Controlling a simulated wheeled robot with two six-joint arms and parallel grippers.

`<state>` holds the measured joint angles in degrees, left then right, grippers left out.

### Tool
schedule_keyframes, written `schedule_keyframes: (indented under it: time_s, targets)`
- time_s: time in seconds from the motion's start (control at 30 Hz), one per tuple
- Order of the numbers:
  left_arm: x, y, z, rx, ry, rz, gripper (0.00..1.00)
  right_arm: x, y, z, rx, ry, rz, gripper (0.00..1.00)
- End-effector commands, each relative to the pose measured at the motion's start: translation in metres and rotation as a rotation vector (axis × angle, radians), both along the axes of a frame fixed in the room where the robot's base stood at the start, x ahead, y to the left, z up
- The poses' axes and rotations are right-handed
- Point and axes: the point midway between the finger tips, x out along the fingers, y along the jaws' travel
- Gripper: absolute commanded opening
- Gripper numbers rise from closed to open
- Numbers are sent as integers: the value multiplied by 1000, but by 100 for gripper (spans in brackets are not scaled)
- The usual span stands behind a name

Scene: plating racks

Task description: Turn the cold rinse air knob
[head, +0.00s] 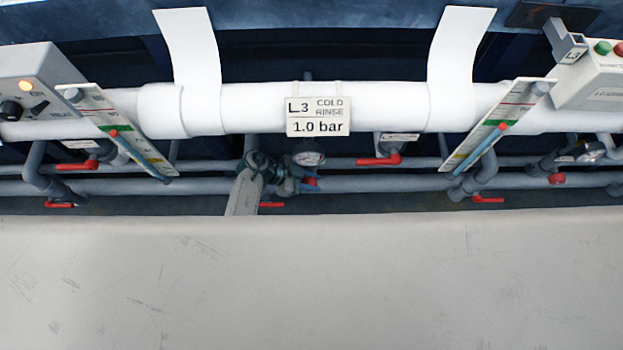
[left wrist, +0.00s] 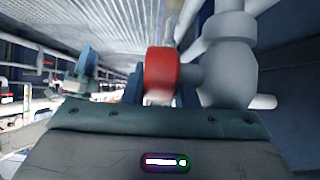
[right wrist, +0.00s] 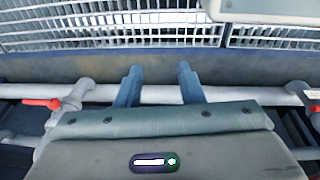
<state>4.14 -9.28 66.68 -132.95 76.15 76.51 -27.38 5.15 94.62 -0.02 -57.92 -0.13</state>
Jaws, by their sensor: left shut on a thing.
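The red cold rinse air knob (head: 311,181) sits on the pipework under the white sign (head: 318,127) reading "L3 COLD RINSE 1.0 bar". A round gauge (head: 309,157) is just above it; its reading is too small to tell. My left gripper (head: 308,185) reaches in from the left and is shut on the knob. In the left wrist view the red knob (left wrist: 161,70) stands between the two blue fingers, with a grey fitting behind it. My right gripper (right wrist: 157,80) shows only in the right wrist view. It is open and empty, its fingers apart in front of a grey pipe.
Red valve levers (head: 380,160) sit to both sides along the grey pipes (head: 400,184). A thick white pipe (head: 390,105) runs above them. Sloped gauge tubes and control boxes (head: 35,80) flank the station. A bare pale surface (head: 310,280) fills the front.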

Motion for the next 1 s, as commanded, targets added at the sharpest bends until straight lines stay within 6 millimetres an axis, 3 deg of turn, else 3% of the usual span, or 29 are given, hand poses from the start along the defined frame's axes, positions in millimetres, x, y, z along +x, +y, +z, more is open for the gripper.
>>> schedule_keyframes:
  time_s: [0.4,0.43,0.47,0.77,0.93,1.0]
  targets:
    - [-1,0,-1,3,1,0,3,-1,0,-2,0,2,0,35]
    - [-1,0,-1,3,1,0,29,-1,0,-2,0,2,0,35]
    - [-1,0,-1,3,1,0,35,-1,0,-2,0,2,0,35]
    - [0,1,0,2,0,0,35,-1,0,-2,0,2,0,35]
    - [0,16,11,3,-2,1,35,-1,-1,-1,0,-6,0,35]
    - [0,27,19,5,-1,0,35,-6,-1,-12,1,6,-2,35]
